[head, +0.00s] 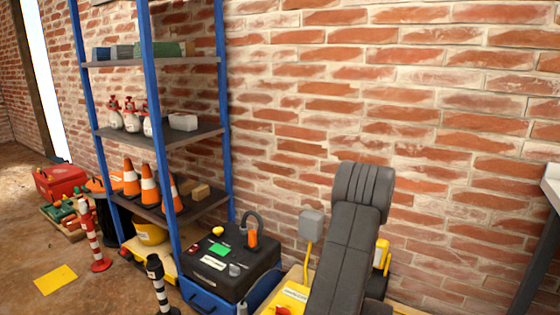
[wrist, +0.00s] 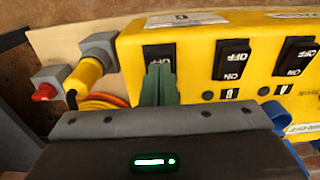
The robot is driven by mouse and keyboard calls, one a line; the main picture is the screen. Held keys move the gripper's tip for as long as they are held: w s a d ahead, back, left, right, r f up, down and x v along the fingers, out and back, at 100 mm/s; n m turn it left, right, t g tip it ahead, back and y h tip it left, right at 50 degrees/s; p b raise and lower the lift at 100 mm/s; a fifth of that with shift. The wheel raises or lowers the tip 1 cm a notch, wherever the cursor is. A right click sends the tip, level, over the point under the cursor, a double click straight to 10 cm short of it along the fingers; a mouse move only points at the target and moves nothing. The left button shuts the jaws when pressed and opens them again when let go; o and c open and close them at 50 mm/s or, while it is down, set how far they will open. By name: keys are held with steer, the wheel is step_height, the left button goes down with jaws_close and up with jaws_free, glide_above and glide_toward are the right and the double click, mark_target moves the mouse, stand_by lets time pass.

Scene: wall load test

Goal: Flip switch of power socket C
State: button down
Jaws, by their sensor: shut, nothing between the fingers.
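A yellow power box (wrist: 200,50) fills the upper part of the wrist view. It has three black rocker switches marked OFF and ON: a left one (wrist: 158,52), a middle one (wrist: 232,59) and a right one (wrist: 296,55). Their letters look upside down. The fingers hide the area below that switch.
In the head view, a blue shelf (head: 160,137), a black-and-blue case (head: 225,265) and a brick wall (head: 290,100) surround my arm.

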steer(key=shift+f+b, duration=0.8)
steer(key=shift+f, duration=0.2)
stand_by(0.5)
steer(key=shift+r, duration=0.15)
steer(key=shift+r+p, duration=2.5)
steer(key=shift+r, duration=0.95)
steer(key=shift+f, duration=0.2)
step_height(320, 180, down, 7)
steer(key=b, duration=0.5)
steer(key=shift+r, duration=0.2)
steer(key=shift+r, duration=0.1)
